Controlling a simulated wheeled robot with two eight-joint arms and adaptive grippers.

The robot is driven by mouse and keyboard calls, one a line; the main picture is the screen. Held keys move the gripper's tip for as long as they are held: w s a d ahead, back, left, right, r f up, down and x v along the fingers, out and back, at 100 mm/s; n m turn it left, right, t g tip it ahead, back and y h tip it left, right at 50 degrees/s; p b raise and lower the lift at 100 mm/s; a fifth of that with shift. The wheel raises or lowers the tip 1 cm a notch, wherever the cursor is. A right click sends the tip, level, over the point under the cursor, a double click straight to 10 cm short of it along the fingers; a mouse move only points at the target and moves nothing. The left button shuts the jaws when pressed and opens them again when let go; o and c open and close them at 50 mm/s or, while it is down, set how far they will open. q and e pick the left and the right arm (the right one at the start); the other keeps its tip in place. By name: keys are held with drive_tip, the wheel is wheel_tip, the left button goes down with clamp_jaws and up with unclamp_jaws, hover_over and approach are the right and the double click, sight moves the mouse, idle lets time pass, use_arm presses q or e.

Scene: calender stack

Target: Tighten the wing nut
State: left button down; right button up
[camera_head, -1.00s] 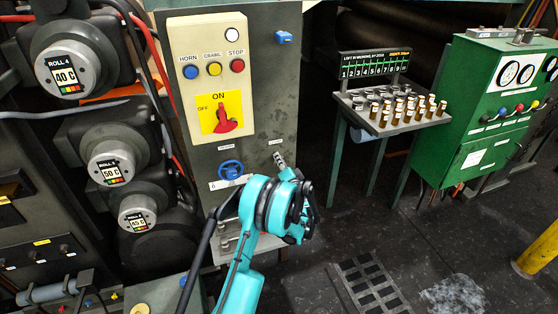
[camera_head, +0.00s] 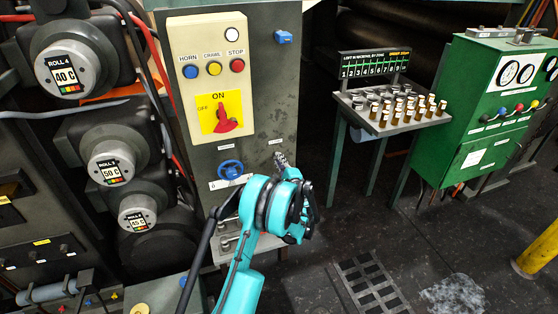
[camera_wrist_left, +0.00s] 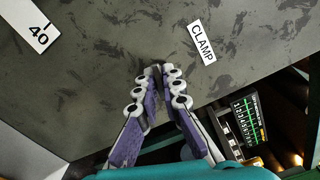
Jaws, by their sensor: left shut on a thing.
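My left gripper (camera_head: 280,158) reaches up to the grey machine panel just below the small white CLAMP label (camera_head: 276,142). In the left wrist view the two jointed fingers (camera_wrist_left: 158,74) come together at their tips against the panel, and the CLAMP label (camera_wrist_left: 202,43) lies right of them. The gripper is shut on a small part at the panel, which I take to be the wing nut. The fingertips hide nearly all of it, so its angle cannot be told. My right gripper is in neither view.
A blue handwheel (camera_head: 231,170) sits left of the gripper on the same panel. Above it is a control box (camera_head: 208,75) with buttons and a red ON/OFF switch (camera_head: 225,122). A stand with small bottles (camera_head: 400,110) and a green cabinet (camera_head: 495,110) stand right, beyond open floor.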

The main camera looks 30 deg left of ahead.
use_arm(q)
drive_tip(key=shift+m, duration=0.6)
drive_tip(key=shift+d, duration=0.1)
drive_tip(key=c, duration=1.7)
unclamp_jaws()
drive_tip(key=v, duration=1.2)
drive_tip(key=shift+s, duration=0.1)
